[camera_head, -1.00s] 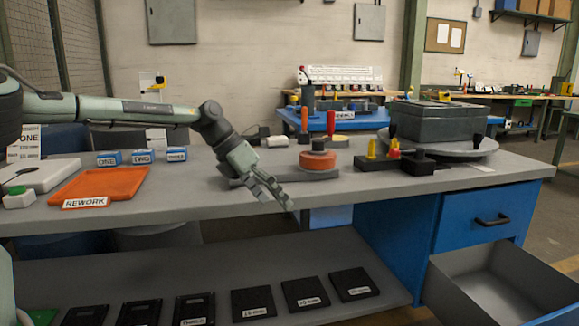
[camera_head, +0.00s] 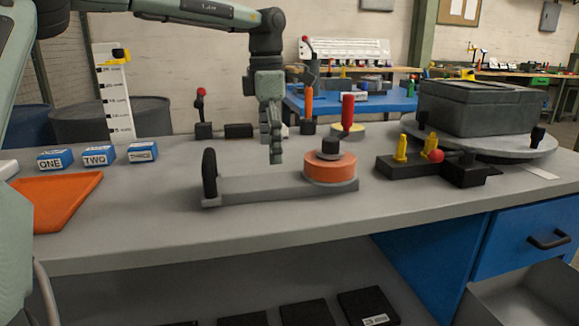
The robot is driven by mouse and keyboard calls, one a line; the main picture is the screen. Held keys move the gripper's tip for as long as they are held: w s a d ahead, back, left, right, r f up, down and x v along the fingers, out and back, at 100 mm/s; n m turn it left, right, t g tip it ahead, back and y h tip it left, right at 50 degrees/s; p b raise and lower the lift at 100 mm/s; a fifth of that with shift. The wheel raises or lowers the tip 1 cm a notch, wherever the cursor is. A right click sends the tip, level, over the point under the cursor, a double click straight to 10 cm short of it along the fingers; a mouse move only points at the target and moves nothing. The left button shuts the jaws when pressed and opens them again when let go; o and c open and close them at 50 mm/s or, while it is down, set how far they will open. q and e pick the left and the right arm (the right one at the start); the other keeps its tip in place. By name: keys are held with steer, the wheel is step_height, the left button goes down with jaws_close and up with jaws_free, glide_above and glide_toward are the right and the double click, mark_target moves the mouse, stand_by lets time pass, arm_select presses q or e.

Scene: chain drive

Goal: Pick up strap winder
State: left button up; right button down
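What looks like the strap winder is a grey flat bar (camera_head: 262,188) with an orange drum (camera_head: 330,168) and black knob at its right end. A black upright handle (camera_head: 209,173) stands at its left end. It lies on the grey workbench (camera_head: 130,215). My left gripper (camera_head: 275,158) points down over the bar's middle, between the handle and the drum. Its fingers show nearly edge-on, so their opening is hidden. I cannot tell if the fingertips touch the bar. My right gripper is not in view.
A black fixture (camera_head: 425,166) with yellow pegs and a red ball stands right of the drum. A grey box (camera_head: 480,108) sits on a round turntable behind it. Blue labelled blocks (camera_head: 97,155) and an orange tray (camera_head: 60,200) lie left. The bench front is clear.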

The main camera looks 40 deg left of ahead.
mark_target(273, 179)
arm_select(q)
steer(key=shift+w+a+r, duration=0.1)
steer(key=shift+w, duration=0.1)
steer(key=shift+f, duration=1.15)
steer(key=f, duration=0.5)
steer(key=shift+w+f, duration=0.15)
steer(key=shift+w, duration=0.2)
steer(key=c, duration=1.9)
steer(key=shift+w+r, duration=0.1)
steer(key=shift+r, duration=0.1)
steer(key=shift+c, duration=0.4)
